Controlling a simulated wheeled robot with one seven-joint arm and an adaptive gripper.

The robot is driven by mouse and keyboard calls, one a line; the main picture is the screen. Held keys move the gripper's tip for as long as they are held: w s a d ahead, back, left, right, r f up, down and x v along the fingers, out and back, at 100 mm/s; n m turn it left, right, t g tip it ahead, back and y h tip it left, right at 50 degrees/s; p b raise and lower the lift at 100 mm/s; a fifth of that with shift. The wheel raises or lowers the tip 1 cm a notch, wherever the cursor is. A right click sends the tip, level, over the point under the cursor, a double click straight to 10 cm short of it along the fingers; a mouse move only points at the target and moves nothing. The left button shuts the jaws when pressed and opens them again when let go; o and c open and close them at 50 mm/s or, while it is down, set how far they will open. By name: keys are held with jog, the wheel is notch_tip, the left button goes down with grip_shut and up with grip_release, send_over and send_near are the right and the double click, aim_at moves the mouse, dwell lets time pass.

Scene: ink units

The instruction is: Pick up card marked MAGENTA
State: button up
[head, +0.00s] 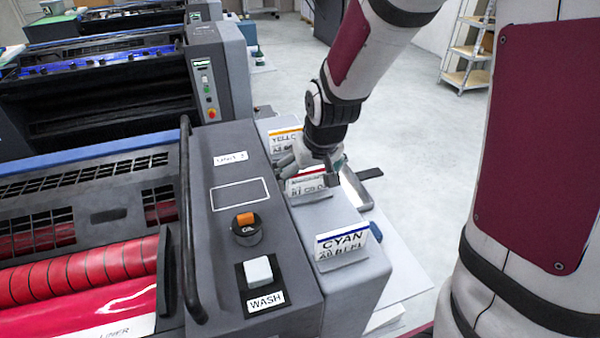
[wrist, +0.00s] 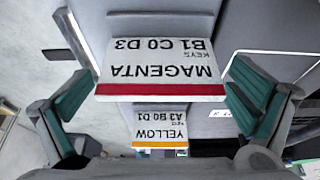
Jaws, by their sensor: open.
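The card marked MAGENTA (wrist: 160,58), white with a red stripe, shows upside down in the wrist view, between the two open green-padded fingers of my gripper (wrist: 158,105). Neither finger visibly touches it. In the head view the card (head: 305,186) stands on the grey ledge, partly hidden by my gripper (head: 322,172), which is right at it. The card marked YELLOW (wrist: 160,128), with an orange stripe, is beyond it in the wrist view and behind my gripper in the head view (head: 284,139).
The card marked CYAN (head: 342,244) stands nearer on the same grey ledge (head: 345,280). The press console (head: 235,170) with an orange-topped knob (head: 246,228) and a WASH button (head: 258,271) rises to the left. Open floor (head: 420,130) lies to the right.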

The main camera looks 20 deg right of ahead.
jog(key=shift+x, duration=1.15)
jog(key=c, duration=1.1)
